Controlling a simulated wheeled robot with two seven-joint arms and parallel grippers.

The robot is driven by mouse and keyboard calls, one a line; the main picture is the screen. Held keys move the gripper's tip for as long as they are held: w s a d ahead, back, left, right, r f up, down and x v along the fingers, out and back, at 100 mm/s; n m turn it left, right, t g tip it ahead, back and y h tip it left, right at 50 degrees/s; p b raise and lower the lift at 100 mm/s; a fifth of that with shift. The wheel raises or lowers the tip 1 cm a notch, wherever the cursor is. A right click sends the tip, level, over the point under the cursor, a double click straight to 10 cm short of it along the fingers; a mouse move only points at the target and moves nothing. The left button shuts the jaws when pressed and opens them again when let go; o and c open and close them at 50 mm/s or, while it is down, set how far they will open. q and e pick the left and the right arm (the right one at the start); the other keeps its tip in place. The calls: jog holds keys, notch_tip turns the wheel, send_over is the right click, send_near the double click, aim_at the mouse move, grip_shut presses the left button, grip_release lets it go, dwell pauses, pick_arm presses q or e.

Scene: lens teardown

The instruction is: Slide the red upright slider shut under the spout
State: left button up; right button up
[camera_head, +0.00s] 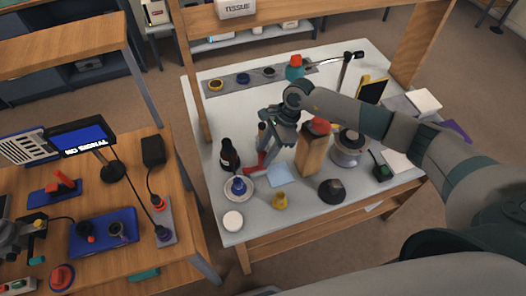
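My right gripper (271,142) reaches in from the right and points down over the white table. A red piece (251,168) shows just below and beside its fingers, partly hidden. I cannot tell whether the fingers touch it, whether they are open, or whether this piece is the upright slider. No spout is clearly visible above the red piece; the gripper covers that area. Another red upright part (64,180) stands on a blue base on the left wooden table. My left gripper is not in view.
Close to the gripper are a dark bottle (229,155), a saucer with a blue item (239,187), and a tall wooden block with a red top (312,152). A grey round device (348,150) stands to the right. Wooden posts frame the back.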

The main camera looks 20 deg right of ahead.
aim_at(250, 170)
jog(key=shift+x, duration=1.05)
jog(key=shift+c, duration=0.6)
grip_shut()
jog(key=shift+a+f+b, duration=0.1)
jog(key=shift+a+b, duration=0.65)
jog(key=shift+a, duration=1.5)
jog(key=shift+s, duration=0.1)
jog(key=shift+o, duration=0.6)
grip_release()
